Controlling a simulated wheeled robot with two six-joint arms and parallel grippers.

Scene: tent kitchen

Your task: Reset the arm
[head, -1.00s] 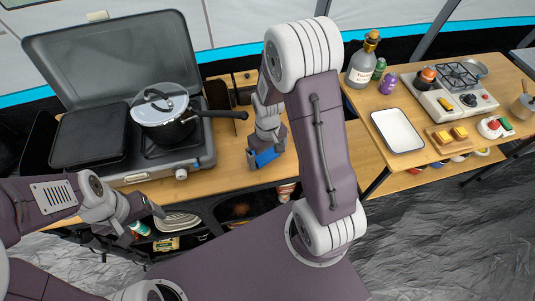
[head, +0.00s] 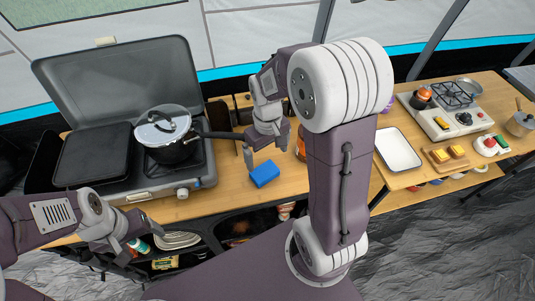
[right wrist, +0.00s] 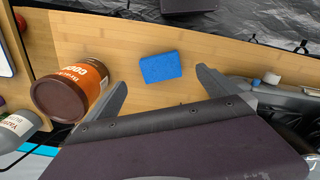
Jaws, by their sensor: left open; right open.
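My right gripper (head: 265,160) is open and empty above the wooden counter, just behind a blue sponge (head: 264,174). In the right wrist view the sponge (right wrist: 161,67) lies on the counter beyond the two spread fingers (right wrist: 163,90), apart from them. My right arm rises in the middle of the head view and hides part of the counter. My left gripper (head: 128,235) is at the lower left in front of the counter, open and empty.
A lidded pot (head: 170,150) stands on the camping stove (head: 130,185), its handle pointing toward my right gripper. A brown jar (right wrist: 75,92) stands close to my right gripper. A white tray (head: 398,149) and a small stove (head: 450,112) are on the right table.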

